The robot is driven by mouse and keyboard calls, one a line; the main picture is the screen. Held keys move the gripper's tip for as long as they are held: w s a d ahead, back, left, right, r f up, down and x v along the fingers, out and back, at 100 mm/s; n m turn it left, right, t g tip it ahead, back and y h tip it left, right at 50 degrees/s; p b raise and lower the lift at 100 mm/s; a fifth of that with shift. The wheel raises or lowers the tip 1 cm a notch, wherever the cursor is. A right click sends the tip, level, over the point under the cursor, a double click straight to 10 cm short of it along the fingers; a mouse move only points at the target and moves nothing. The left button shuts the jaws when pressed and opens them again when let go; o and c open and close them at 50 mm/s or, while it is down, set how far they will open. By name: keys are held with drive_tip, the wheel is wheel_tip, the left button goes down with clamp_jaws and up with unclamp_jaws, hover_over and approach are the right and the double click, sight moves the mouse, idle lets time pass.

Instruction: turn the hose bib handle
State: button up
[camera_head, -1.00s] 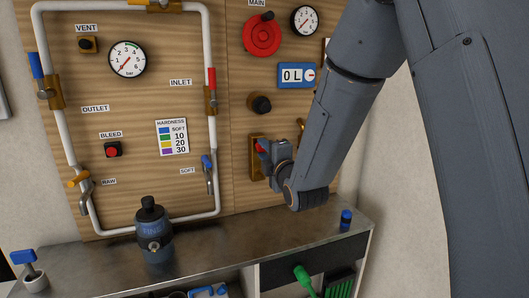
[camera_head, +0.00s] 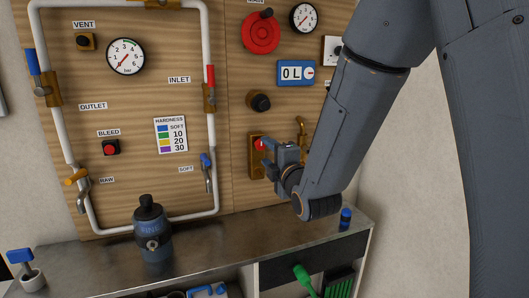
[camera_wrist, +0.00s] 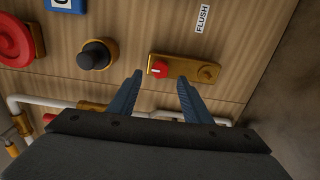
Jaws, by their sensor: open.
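A brass tap-like fitting (camera_head: 301,128), which looks like the hose bib, sticks out from the wooden board just right of my gripper in the head view. My forearm hides part of it, and I cannot make out its handle clearly. I do not see this fitting in the wrist view. My gripper (camera_head: 266,145) is open and empty, in front of a brass plate with a red knob. In the wrist view my two blue-grey fingers (camera_wrist: 159,77) point at the board, with the red knob (camera_wrist: 160,69) between their tips in the picture. I cannot tell whether they touch it.
A black knob (camera_head: 259,102) and a blue counter (camera_head: 296,73) sit above the brass plate (camera_head: 256,166). A red handwheel (camera_head: 261,33) is higher up.

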drive_tip(key=v, duration=0.3)
drive_tip(key=shift+s+d, duration=0.15)
drive_tip(key=shift+s, duration=0.1)
drive_tip(key=shift+f, duration=0.1)
drive_tip(key=s+d+f+m+g+h, duration=0.25)
drive_tip(key=d+f+m+g, duration=0.2)
drive_tip(key=f, duration=0.25)
drive_tip(key=s+d+f+m+g+h, duration=0.2)
drive_tip(key=s+d+f+m+g, duration=0.15)
drive_tip(key=f+m, duration=0.25)
drive_tip(key=s+d+f+m+g, duration=0.2)
drive_tip(key=s+m+g, duration=0.1)
drive_tip(key=s, duration=0.4)
drive_tip(key=s+d+f+m+g, duration=0.1)
drive_tip(key=s+d+m+g, duration=0.1)
drive_tip(key=s, duration=0.5)
drive_tip(key=s+d+f+m+g+h, duration=0.1)
drive_tip(key=s+d+f+m+g, duration=0.1)
drive_tip(key=s+m+g, duration=0.2)
drive_tip(key=s+m, duration=0.2)
drive_tip(key=s, duration=0.1)
drive_tip(key=shift+f, duration=0.3)
